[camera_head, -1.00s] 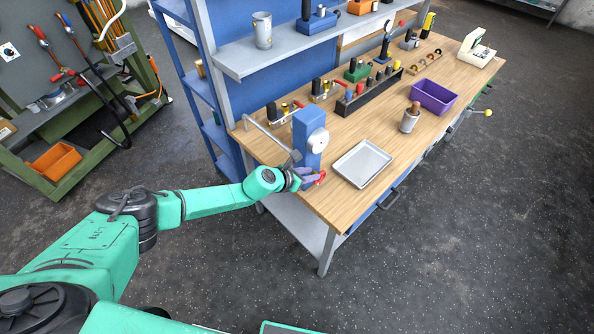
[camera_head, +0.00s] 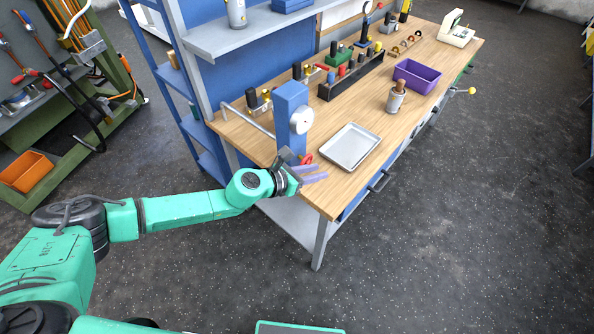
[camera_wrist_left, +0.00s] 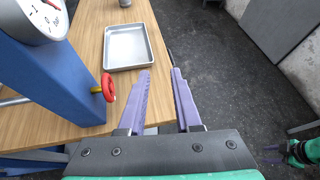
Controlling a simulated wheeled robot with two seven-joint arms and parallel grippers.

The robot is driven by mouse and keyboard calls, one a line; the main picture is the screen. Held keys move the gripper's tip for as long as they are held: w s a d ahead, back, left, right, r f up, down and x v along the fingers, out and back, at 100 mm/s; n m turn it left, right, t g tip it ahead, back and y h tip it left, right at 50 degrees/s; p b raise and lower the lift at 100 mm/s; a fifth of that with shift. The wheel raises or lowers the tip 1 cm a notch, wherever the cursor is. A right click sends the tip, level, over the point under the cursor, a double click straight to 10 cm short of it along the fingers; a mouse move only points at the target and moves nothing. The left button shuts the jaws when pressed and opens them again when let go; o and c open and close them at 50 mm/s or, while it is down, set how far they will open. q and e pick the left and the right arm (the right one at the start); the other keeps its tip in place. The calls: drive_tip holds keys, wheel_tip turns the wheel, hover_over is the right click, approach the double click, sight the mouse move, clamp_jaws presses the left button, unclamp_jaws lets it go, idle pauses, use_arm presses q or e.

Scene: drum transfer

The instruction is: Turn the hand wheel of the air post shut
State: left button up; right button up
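The air post (camera_head: 291,108) is a blue upright block on the near end of the workbench, with a round white gauge (camera_head: 302,120) on it. Its red hand wheel (camera_head: 307,159) sits low on the post. In the left wrist view the red wheel (camera_wrist_left: 108,87) stands out on a brass stem, left of my fingers. My left gripper (camera_head: 325,173) is open and empty, just in front of the wheel and apart from it. Its two purple fingers (camera_wrist_left: 160,82) show wide apart in the wrist view.
A metal tray (camera_head: 326,153) lies right of the post on the wooden bench (camera_head: 345,190). A grey pipe (camera_head: 250,122) runs left of the post. A cup with a handle (camera_head: 396,98) and a purple bin (camera_head: 436,80) stand farther back. Floor is clear in front.

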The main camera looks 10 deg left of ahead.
use_arm(q)
drive_tip(key=s+d+f+m+h+b, duration=0.1)
drive_tip(key=s+d+f+h+b, duration=0.15)
drive_tip(key=d+f+b, duration=0.4)
drive_tip(key=n+t+h+b, duration=0.15)
drive_tip(key=t+b, duration=0.85)
drive_tip(key=b, duration=1.9)
approach(306, 156)
use_arm(e)
drive_tip(key=w+a+f, duration=0.2)
drive_tip(key=w+f, duration=0.4)
drive_tip(key=f, duration=0.6)
drive_tip(key=w+a+f, duration=0.2)
drive_tip(key=w+f, duration=0.4)
drive_tip(key=f, duration=0.7)
use_arm(q)
drive_tip(key=shift+n, duration=0.35)
drive_tip(key=p+x, duration=0.1)
drive_tip(key=x, duration=0.2)
drive_tip(key=p+x, duration=0.1)
drive_tip(key=x, duration=0.2)
drive_tip(key=p+x, duration=0.1)
drive_tip(key=x, duration=0.3)
drive_tip(key=shift+w+f, duration=0.1)
drive_tip(key=shift+f, duration=0.3)
use_arm(e)
drive_tip(key=shift+m, duration=0.3)
drive_tip(key=s+f, duration=0.1)
drive_tip(key=s+d+f, duration=0.2)
drive_tip(key=shift+f, duration=0.4)
